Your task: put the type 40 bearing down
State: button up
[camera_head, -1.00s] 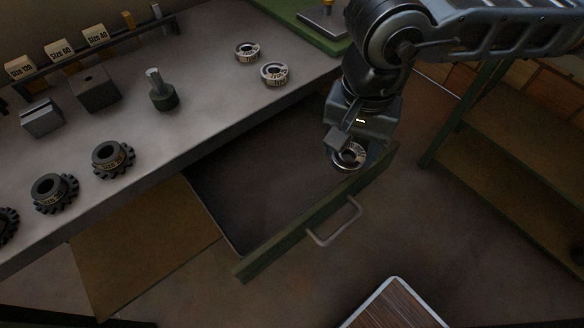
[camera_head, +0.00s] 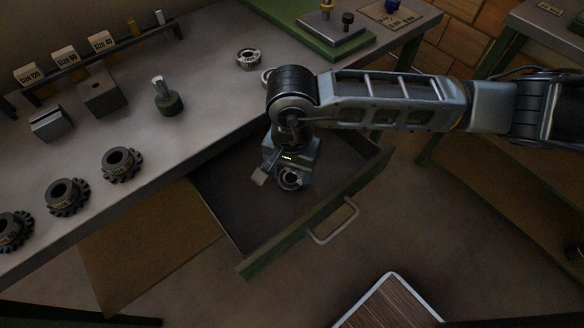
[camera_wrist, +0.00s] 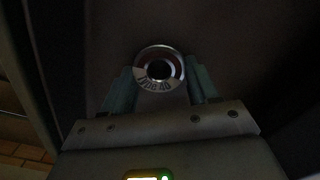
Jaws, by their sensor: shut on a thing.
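My gripper (camera_head: 282,184) is over the open drawer (camera_head: 235,215), between its side walls. It is shut on a silver ring-shaped bearing (camera_head: 292,180). In the wrist view the bearing (camera_wrist: 160,68) sits between the two fingertips, and its label reads "Type 40". Dark drawer floor shows behind it. I cannot tell whether the bearing touches the floor. The rest of the drawer looks empty, though my arm hides its back right part.
The green drawer front with a handle (camera_head: 333,222) stands out from the workbench (camera_head: 205,85). Another bearing (camera_head: 248,58) lies on the bench, and one beside it is mostly hidden by my arm. Toothed gears (camera_head: 122,164) stand at the bench's left. A wood-topped surface (camera_head: 388,305) is at the bottom.

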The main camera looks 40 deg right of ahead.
jog(key=shift+f, duration=0.15)
jog(key=o, duration=1.1)
jog(key=shift+o, duration=0.2)
